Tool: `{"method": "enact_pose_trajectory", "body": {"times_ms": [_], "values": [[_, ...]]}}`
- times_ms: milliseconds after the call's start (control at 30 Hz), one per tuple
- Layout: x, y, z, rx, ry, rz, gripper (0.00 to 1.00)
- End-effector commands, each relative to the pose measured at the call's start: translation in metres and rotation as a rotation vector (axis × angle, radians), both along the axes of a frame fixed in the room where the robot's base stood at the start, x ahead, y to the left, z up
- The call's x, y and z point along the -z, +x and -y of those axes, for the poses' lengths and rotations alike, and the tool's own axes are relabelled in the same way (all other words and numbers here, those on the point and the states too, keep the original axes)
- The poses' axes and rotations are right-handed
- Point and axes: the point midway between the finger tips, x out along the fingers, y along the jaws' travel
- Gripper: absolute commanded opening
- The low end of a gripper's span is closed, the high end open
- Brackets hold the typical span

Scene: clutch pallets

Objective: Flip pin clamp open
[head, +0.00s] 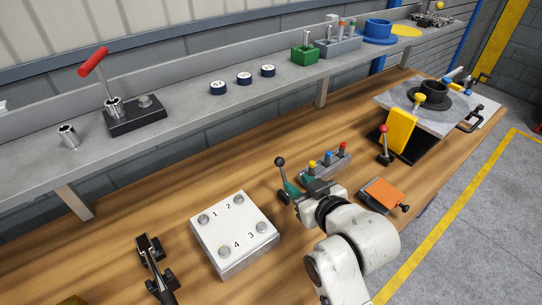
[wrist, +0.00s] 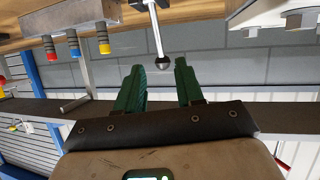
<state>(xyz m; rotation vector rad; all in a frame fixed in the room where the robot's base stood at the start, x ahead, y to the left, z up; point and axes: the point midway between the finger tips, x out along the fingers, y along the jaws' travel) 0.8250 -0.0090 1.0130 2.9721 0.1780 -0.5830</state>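A lever with a black ball knob (head: 281,161) stands upright beside my gripper in the head view. I take it for the handle of the pin clamp; its base is mostly hidden by my gripper. In the wrist view its metal rod and black ball (wrist: 163,62) show at the top middle, in line with the gap between my green fingertips. My gripper (head: 291,190) is open and empty, its two green fingers (wrist: 160,70) apart on either side of that gap. Whether the ball lies between the fingers or just beyond them I cannot tell.
A grey block with yellow, blue and red pins (head: 326,165) is close beside my gripper. A white numbered plate (head: 234,236), a black toggle clamp (head: 152,258), an orange pad (head: 383,193) and a red-knobbed lever (head: 384,130) are around it. A grey shelf (head: 190,108) runs behind.

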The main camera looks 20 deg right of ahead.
Motion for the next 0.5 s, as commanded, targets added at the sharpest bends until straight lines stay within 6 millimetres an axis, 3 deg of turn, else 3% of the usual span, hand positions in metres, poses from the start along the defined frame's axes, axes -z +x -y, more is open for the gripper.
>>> {"method": "enact_pose_trajectory", "body": {"times_ms": [233,500], "values": [[0.005,0.014,-0.001,0.0,0.0,-0.001,0.37],[0.023,0.057,-0.006,0.001,-0.001,-0.001,0.37]]}}
